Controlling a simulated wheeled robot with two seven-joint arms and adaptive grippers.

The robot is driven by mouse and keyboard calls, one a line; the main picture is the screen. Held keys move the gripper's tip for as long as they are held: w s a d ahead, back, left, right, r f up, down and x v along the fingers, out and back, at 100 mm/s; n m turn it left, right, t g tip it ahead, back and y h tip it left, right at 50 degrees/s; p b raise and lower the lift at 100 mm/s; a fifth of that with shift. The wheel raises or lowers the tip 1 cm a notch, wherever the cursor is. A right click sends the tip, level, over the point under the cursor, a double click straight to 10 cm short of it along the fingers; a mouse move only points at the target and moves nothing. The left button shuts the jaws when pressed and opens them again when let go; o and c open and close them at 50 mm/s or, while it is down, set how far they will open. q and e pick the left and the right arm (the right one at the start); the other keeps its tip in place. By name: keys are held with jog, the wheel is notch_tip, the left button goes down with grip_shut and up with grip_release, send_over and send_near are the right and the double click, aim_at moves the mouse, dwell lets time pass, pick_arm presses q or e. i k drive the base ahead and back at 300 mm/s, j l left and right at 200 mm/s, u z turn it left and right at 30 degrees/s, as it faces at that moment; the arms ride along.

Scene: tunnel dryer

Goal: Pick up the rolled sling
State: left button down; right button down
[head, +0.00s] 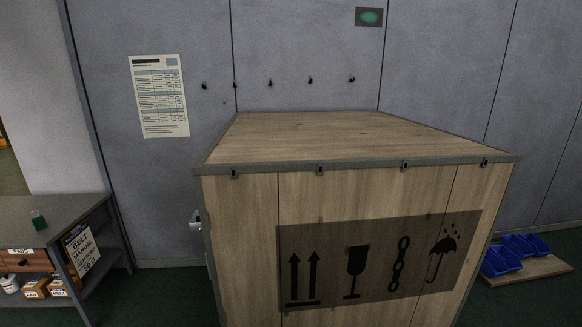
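I cannot make out a rolled sling in the head view. Neither of my grippers shows in this view. A large wooden crate (360,140) with a grey metal edge stands in front of me and fills the middle. Its front carries a dark panel with handling symbols (380,262), including arrows, a glass, a chain and an umbrella. What lies behind the crate is hidden.
A bench (60,208) with a green cup (38,219), a drawer and small boxes (36,288) stands at the left. Blue bins (500,260) sit on a wooden board (540,269) at the right. Empty hooks (270,83) line the grey wall. The crate top is bare.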

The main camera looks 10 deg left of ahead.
aim_at(39, 223)
jog(key=u, duration=2)
